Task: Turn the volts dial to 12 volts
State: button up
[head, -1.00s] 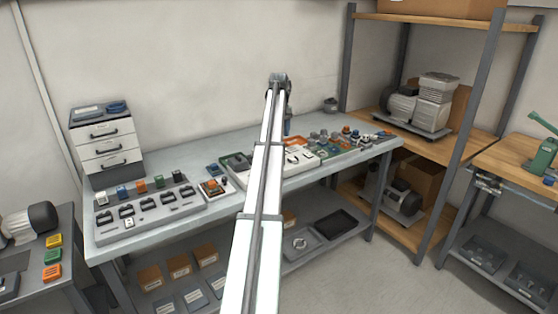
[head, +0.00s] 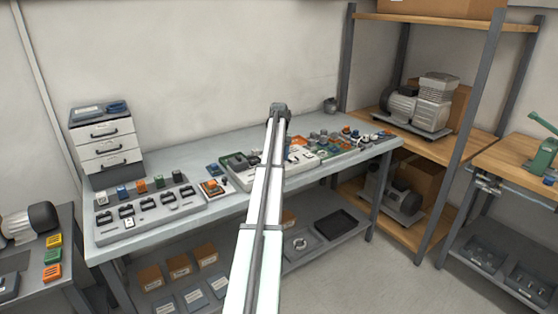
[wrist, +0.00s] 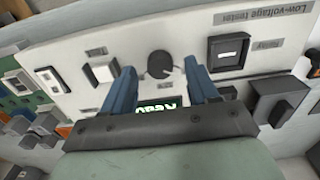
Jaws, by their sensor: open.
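In the wrist view, a white panel labelled "Low-voltage tester" (wrist: 82,50) lies below my gripper, tilted in the picture. A round dark dial (wrist: 159,65) with a grey marked plate sits on it. My gripper (wrist: 160,74) has two blue fingers, open, one on each side of the dial. I cannot tell whether they touch the dial. A small green-lit display (wrist: 160,104) shows between the fingers, partly hidden by my gripper body; its reading is not legible. In the head view, the arm covers the fingers and most of the tester.
A black rocker switch (wrist: 228,50) is right of the dial and a white switch (wrist: 101,70) left of it. In the head view, the workbench (head: 150,240) is crowded with small devices on both sides of the arm. A drawer unit (head: 105,140) stands at the back left.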

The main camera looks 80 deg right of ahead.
jog(key=shift+f, duration=0.65)
jog(key=c, duration=1)
